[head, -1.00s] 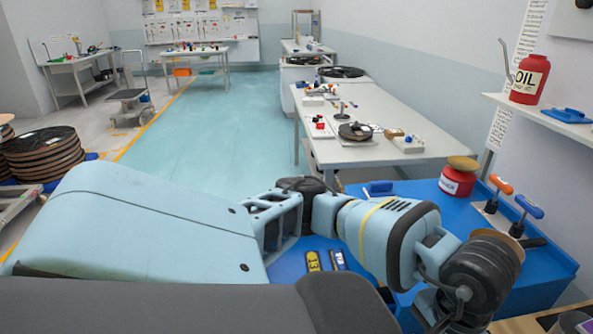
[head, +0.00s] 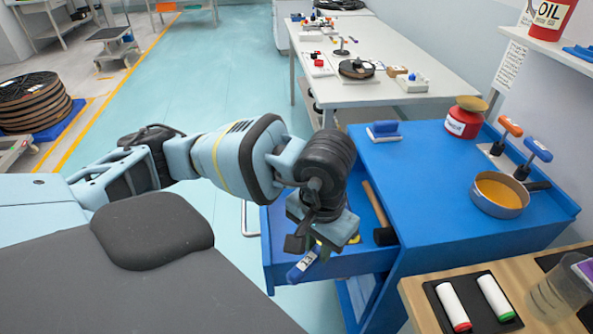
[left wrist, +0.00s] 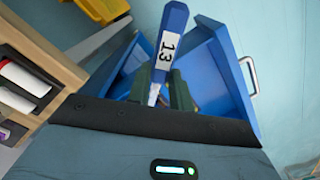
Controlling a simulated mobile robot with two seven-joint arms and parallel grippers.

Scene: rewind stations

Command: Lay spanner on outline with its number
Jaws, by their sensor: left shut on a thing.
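My left gripper (head: 318,248) is shut on a blue-handled spanner (head: 303,266) over the front of the open blue drawer (head: 352,264). In the left wrist view the spanner (left wrist: 170,40) stands between the green fingers of the gripper (left wrist: 165,95), and its white label reads 13. The spanner is tilted, and its lower part is hidden by the fingers. I see no spanner outline in these views. My right gripper is not in view.
A hammer (head: 380,215) lies in the drawer of the blue cabinet (head: 430,190). A pan (head: 500,193), a red can (head: 464,118) and orange- and blue-handled tools stand on its top. A wooden bench (head: 415,293) is at the lower right.

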